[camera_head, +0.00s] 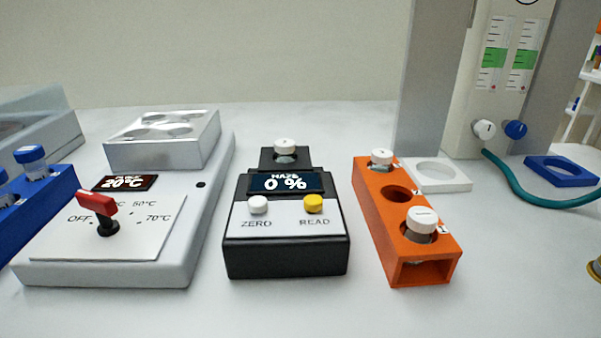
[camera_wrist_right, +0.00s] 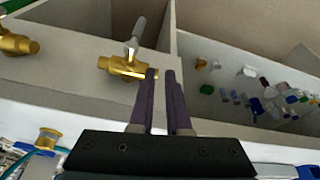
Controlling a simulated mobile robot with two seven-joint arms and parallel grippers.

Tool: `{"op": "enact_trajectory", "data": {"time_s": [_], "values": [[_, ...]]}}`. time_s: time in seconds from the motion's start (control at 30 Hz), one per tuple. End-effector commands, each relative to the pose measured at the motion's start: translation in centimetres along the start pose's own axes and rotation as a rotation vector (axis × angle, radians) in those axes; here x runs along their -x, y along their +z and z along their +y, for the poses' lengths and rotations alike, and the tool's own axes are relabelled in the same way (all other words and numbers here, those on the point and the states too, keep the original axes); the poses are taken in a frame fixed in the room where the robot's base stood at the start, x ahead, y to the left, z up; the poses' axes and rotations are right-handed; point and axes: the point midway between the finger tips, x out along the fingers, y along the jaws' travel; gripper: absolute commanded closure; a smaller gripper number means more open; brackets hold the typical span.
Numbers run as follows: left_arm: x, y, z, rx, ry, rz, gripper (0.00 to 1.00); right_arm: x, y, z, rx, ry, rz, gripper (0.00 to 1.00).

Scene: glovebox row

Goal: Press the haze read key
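The haze meter (camera_head: 287,258) is a black box with a light front panel, in the middle of the head view. Its display (camera_head: 286,182) reads "HAZE 0 %". The yellow READ key (camera_head: 313,204) is at the right of the panel and the white ZERO key (camera_head: 258,205) at the left. A white-capped vial (camera_head: 284,147) stands in the well behind the display. My right gripper (camera_wrist_right: 161,74) shows only in the right wrist view, empty, with a narrow gap between its dark fingers. It is away from the meter, over other things. My left gripper is not in view.
An orange rack (camera_head: 366,212) with white-capped vials stands right of the meter. A heater with a red-handled knob (camera_head: 97,204) stands left. The right wrist view shows a brass valve (camera_wrist_right: 128,67) and a bin of small items (camera_wrist_right: 205,108). The table before the meter is clear.

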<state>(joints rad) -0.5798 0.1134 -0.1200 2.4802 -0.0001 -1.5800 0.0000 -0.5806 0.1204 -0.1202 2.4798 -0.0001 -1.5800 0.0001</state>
Motion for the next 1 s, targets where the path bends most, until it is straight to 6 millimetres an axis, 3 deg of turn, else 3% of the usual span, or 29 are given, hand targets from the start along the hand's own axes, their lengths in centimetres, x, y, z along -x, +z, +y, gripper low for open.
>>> {"op": "enact_trajectory", "data": {"time_s": [0.13, 1.0], "values": [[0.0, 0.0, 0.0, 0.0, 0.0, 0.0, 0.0, 0.0, -0.01, 0.01, 0.0, 0.0, 0.0, 1.0], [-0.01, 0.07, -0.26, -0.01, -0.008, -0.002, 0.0, 0.01, -0.03, 0.02, 0.0, 0.0, 0.001, 1.0]]}}
